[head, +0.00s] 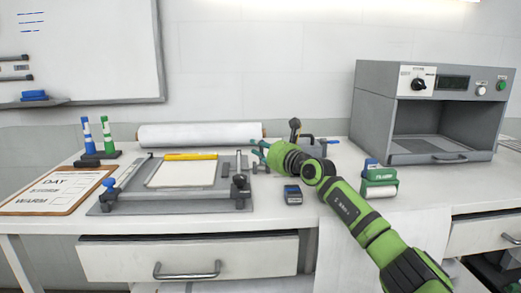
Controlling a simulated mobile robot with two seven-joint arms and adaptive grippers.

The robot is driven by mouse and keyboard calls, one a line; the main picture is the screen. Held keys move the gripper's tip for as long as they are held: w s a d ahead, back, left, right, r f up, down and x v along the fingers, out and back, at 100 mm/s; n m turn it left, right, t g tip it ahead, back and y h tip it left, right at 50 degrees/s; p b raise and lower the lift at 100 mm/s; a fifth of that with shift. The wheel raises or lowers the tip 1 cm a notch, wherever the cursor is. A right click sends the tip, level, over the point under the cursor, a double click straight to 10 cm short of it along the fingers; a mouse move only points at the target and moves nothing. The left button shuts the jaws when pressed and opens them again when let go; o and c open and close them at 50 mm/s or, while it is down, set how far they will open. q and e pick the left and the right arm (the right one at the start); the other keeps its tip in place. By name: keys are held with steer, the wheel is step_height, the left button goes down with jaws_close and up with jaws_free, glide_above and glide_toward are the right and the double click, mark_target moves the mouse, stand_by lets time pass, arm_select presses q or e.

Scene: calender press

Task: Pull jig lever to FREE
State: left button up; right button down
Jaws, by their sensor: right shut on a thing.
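The grey jig (130,208) lies on the white bench, left of the middle, with a pale sheet (182,175) and a yellow strip (190,157) on it. A blue knob (109,183) stands at its left and a black knob (240,181) at its right front. My right gripper (257,150), with teal fingers, reaches in just beyond the jig's right back corner. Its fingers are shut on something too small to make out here. I cannot read a FREE mark. My left gripper is not in view.
A white roll (200,134) lies behind the jig. A black-knobbed upright lever (294,127) stands behind my right wrist. A small dark box (293,195) and a green-and-white roller (379,184) lie near the arm. A grey oven (375,105) stands right; a clipboard (55,190) lies left.

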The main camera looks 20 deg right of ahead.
steer(key=shift+f, duration=0.4)
steer(key=c, duration=1.1)
jaws_free()
steer(key=shift+w+d, duration=0.1)
steer(key=shift+r, duration=0.15)
step_height(320, 180, up, 10)
steer(key=shift+r, duration=0.1)
